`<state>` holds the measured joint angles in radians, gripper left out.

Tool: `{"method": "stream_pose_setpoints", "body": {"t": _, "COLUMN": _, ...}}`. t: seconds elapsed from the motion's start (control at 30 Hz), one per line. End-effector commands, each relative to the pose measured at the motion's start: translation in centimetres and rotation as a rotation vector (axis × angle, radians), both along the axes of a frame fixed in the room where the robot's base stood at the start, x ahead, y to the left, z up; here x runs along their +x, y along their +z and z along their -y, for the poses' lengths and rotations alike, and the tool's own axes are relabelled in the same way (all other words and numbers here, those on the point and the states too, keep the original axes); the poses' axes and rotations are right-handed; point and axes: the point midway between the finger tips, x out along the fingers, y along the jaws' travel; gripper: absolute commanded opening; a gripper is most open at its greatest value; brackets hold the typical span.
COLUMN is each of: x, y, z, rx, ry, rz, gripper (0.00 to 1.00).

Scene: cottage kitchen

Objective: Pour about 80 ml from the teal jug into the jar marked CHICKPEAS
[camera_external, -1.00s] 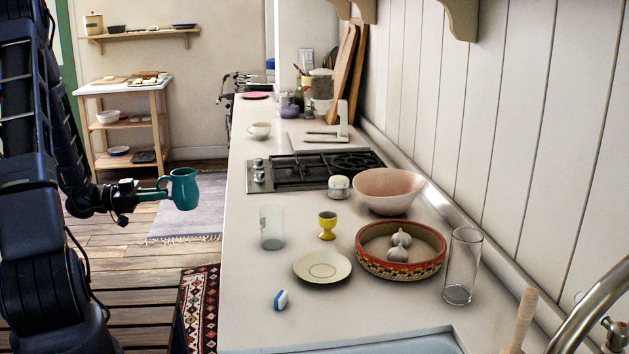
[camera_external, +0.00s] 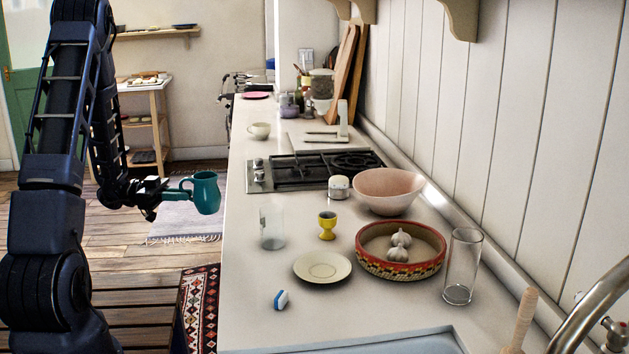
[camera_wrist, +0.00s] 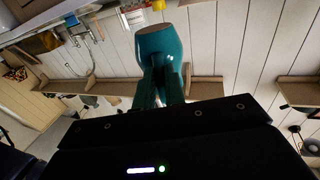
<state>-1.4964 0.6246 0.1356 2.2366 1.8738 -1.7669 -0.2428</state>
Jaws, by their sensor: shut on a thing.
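The teal jug (camera_external: 207,193) hangs upright in my gripper (camera_external: 168,192), left of the counter's edge and over the floor. My gripper is shut on the jug's handle side. The jug (camera_wrist: 168,48) also fills the upper middle of the wrist view, with a brownish round face towards the top; its fill level cannot be told. A clear glass jar (camera_external: 272,227) with a pale patch stands on the counter to the right of the jug. A small white jar (camera_external: 339,188) with dark marks stands near the hob. No CHICKPEAS lettering is readable on either.
A yellow egg cup (camera_external: 327,226), a cream saucer (camera_external: 322,267), a patterned bowl with garlic (camera_external: 400,268), a pink bowl (camera_external: 388,190) and a tall glass (camera_external: 462,265) stand on the counter. A small blue and white block (camera_external: 282,299) lies near the front. The hob (camera_external: 315,170) is behind.

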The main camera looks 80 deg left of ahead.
Motion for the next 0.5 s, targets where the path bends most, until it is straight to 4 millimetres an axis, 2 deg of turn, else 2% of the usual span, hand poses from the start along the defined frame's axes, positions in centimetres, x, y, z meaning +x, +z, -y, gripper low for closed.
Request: {"method": "stream_pose_setpoints", "body": {"t": 0.5, "x": 3.7, "y": 0.5, "z": 0.4, "rx": 0.004, "ry": -0.166, "rz": -0.013, "gripper": 0.00}}
